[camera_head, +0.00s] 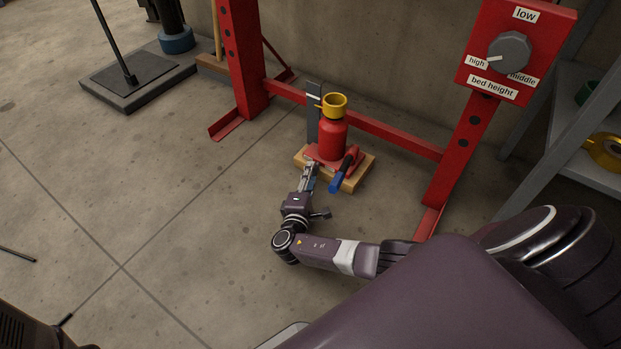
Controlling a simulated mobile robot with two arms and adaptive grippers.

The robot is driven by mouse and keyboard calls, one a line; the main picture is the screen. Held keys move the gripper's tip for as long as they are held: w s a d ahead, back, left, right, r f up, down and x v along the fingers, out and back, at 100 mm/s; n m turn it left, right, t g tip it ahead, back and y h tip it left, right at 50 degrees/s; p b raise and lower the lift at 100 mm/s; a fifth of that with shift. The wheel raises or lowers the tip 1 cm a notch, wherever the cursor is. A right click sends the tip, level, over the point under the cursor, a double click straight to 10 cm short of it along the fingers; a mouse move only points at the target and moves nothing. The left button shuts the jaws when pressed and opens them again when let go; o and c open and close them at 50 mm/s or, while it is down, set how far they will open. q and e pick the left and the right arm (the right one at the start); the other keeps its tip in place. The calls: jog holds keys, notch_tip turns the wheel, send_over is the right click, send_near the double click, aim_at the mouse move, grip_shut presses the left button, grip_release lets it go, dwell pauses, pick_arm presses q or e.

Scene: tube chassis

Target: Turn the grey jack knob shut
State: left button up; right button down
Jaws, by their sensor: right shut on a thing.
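The red bottle jack (332,138) with a yellow top (335,104) stands upright on a wooden block (350,183) on the floor, under the red frame. My right gripper (309,177) reaches the front left of the jack's base from below. It is shut on the grey jack knob there. The fingers hide the knob, so how far it is turned cannot be seen. A lever socket with a blue end (338,183) sticks out of the jack's front right, beside the gripper. My left gripper is not in view.
A red panel (482,77) carries a grey bed height dial (508,52) pointing to high. Red posts (243,60) and a low crossbar (398,137) stand behind the jack. A grey shelf (592,170) is at the right. The floor (150,200) at left is mostly clear.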

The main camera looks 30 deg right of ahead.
jog(key=shift+f+m, duration=0.1)
jog(key=shift+m, duration=0.2)
dwell(0.4)
jog(key=c, duration=1.6)
grip_release()
jog(key=v, duration=0.7)
jog(key=shift+s+a+f, duration=0.1)
jog(key=shift+s+a, duration=0.15)
